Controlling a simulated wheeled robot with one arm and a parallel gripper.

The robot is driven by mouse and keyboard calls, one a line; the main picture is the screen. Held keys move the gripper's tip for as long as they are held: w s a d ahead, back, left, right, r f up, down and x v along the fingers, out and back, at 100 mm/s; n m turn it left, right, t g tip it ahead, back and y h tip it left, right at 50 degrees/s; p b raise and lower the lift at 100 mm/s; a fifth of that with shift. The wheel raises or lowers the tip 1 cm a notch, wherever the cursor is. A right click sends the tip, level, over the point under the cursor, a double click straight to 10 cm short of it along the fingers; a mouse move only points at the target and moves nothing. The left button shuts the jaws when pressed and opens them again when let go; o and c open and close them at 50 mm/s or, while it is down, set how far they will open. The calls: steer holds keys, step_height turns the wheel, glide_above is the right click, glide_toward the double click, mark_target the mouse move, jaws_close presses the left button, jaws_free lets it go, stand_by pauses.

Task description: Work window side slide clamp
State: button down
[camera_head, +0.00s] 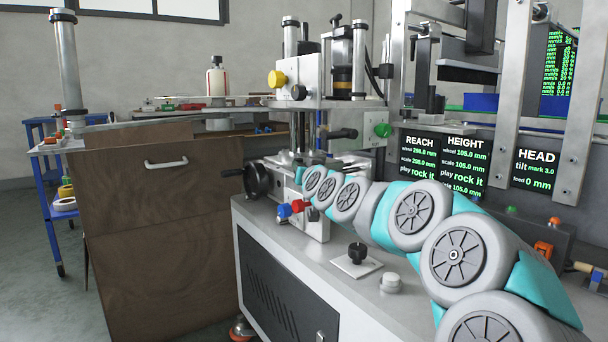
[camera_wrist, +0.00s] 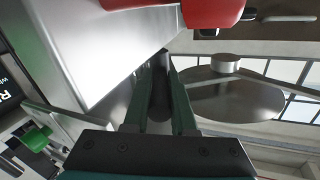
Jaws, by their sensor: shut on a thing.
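In the wrist view my gripper (camera_wrist: 162,68) is shut on a dark grey rod-like handle (camera_wrist: 160,98), which lies between its two green-edged fingers. I take it for a slide clamp lever, but cannot tell which side's clamp it is. A broad metal block (camera_wrist: 95,50) is close beside the fingers on the left. In the head view my arm reaches to the slide below the machine's upper plate (camera_head: 330,104), and the fingertips and held handle cannot be made out. A black lever handle (camera_head: 342,134) sticks out to the right of the column there.
A black handwheel (camera_head: 257,181) and red and blue knobs (camera_head: 292,208) are near my arm's end. A green knob (camera_head: 383,130) is to the right. Readout panels (camera_head: 446,163) stand behind my arm. A brown cabinet (camera_head: 155,225) fills the left. A red part (camera_wrist: 212,12) overhangs the wrist view.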

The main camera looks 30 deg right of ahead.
steer(key=shift+r, duration=0.15)
steer(key=c, duration=1.2)
jaws_free()
steer(key=o, duration=0.4)
steer(key=shift+w, duration=0.15)
steer(key=shift+o, duration=0.2)
steer(key=v, duration=0.8)
steer(key=shift+p, duration=0.3)
